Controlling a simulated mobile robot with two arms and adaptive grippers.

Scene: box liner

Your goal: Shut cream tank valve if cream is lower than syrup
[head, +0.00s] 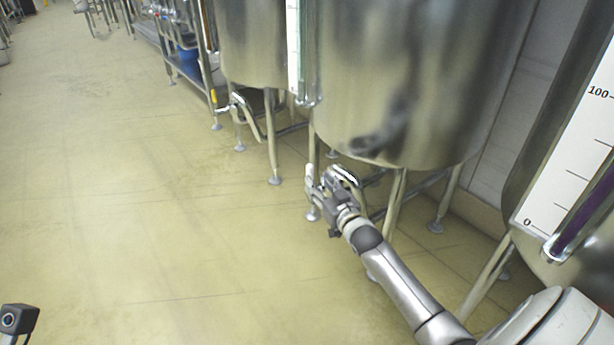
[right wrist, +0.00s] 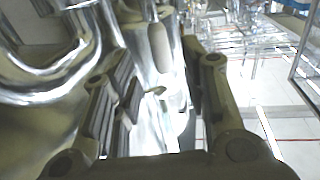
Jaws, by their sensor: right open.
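A big steel tank (head: 410,80) stands on legs in the middle of the head view. A bent outlet pipe (head: 346,175) is under it. My right gripper (head: 314,180) is open at the end of this pipe, low beside the tank. In the right wrist view, a pale rounded lever (right wrist: 158,46) shows between and beyond the open fingers (right wrist: 165,95); I cannot tell whether they touch it. A gauge (head: 572,170) on the right tank (head: 540,130) has a dark purple tube. No names show on the tanks, so I cannot tell which holds cream. My left gripper is out of view.
Another steel tank (head: 252,45) stands farther back, with a gauge strip (head: 293,45) beside it. Tank legs (head: 271,140) and low pipes crowd the right arm. A metal rack (head: 190,65) is farther back.

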